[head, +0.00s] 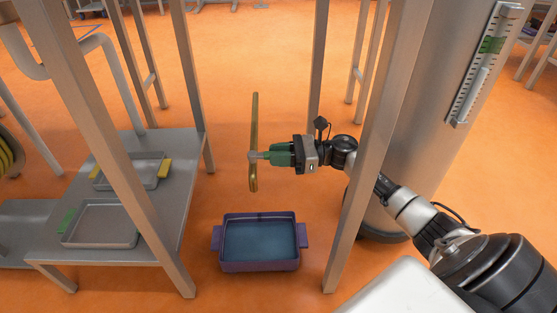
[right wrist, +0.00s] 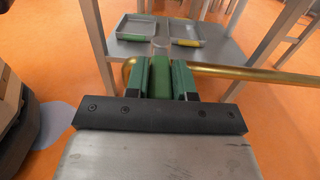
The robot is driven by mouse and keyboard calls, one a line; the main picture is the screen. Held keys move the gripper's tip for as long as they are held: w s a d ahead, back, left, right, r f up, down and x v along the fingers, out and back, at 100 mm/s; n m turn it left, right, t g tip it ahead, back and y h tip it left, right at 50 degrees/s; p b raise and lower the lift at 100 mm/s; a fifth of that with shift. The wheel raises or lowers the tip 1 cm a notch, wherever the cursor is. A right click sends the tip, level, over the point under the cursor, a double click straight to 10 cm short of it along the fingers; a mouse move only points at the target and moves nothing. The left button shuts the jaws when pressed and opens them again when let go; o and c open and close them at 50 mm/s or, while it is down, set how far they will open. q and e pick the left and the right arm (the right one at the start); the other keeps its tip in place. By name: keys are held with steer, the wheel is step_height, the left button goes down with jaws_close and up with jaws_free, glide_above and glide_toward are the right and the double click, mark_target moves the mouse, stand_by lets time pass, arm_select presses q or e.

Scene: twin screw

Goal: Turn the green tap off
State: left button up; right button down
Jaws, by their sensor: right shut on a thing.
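The green tap handle (right wrist: 160,76) stands between the two green finger pads of my right gripper (right wrist: 161,80) in the right wrist view. The pads press on both of its sides, so the gripper is shut on it. In the head view my right gripper (head: 280,156) reaches in from the right, at the brass pipe (head: 254,120). The green of handle and pads merges there, and a small pale fitting shows at the pipe. The handle's exact angle is hard to tell. My left gripper is out of view.
A purple tub (head: 260,267) holding water stands on the orange floor below the pipe. At left, a grey metal shelf (head: 180,195) bears two shallow trays. Grey metal posts (head: 375,130) stand on both sides of the pipe, one close to my right arm.

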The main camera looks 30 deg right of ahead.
steer(key=shift+d, duration=0.1)
steer(key=c, duration=1)
jaws_free()
steer(key=shift+o, duration=0.2)
